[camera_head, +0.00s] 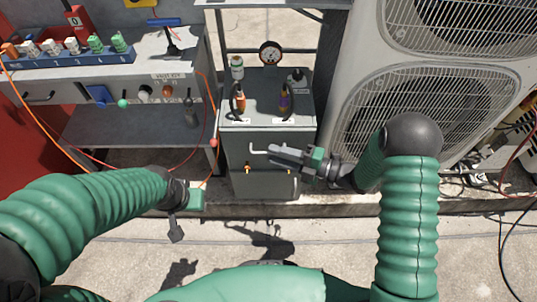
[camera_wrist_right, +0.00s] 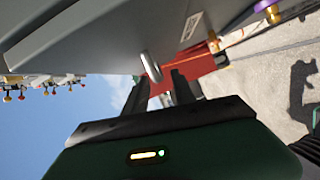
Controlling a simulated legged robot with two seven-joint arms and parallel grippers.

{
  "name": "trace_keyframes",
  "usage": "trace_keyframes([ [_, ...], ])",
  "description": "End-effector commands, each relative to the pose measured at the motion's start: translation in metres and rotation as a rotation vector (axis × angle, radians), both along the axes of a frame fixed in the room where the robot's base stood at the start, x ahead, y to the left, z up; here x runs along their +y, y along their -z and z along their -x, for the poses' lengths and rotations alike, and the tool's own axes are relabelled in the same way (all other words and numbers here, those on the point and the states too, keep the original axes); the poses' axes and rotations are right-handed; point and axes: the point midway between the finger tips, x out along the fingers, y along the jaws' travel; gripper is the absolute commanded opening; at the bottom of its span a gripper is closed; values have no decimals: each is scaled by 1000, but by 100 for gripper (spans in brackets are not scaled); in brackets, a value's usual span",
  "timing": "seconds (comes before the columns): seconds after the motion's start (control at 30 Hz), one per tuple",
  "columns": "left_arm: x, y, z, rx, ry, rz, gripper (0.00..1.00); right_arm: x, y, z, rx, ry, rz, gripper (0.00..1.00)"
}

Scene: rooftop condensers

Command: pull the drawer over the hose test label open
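A grey cabinet (camera_head: 240,138) stands in the middle of the head view. A pale bar handle (camera_head: 257,149) sticks out of its upper front. My right gripper (camera_head: 274,154) is at the right part of this handle, fingers pointing left. In the right wrist view the handle (camera_wrist_right: 150,66) shows near the fingertips of the right gripper (camera_wrist_right: 161,84), whose fingers are apart. I cannot tell whether they touch it. My left gripper (camera_head: 177,226) hangs at lower left, away from the cabinet; its finger gap is unclear. No hose test label can be read.
Hose fittings and a pressure gauge (camera_head: 270,53) are on and behind the cabinet top. A workbench (camera_head: 150,75) stands at left with hoses hanging from it. Large condenser units (camera_head: 365,75) stand close at right. The concrete floor (camera_head: 330,235) in front is mostly clear.

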Motion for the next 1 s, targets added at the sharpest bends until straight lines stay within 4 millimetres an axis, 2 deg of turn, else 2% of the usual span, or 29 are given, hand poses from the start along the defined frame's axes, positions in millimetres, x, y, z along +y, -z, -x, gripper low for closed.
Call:
trace_keyframes([
  [0.1, 0, 7, 0, 0, 0, 0, 36, 18, 3, -7, -1, -2, 0, 32],
  [0.2, 0, 8, 0, 0, 0, 0, 36, 26, 3, -11, -1, 0, 1, 32],
  [0.47, 0, 8, 0, 0, 0, 0, 36, 29, 2, -12, 0, 1, 0, 32],
  [0.73, 0, 8, 0, 0, 0, 0, 36, 28, 2, -12, 0, 1, 1, 0],
  [1.0, 0, 8, 0, 0, 0, 0, 36, 28, 3, -12, 2, 1, 2, 0],
])
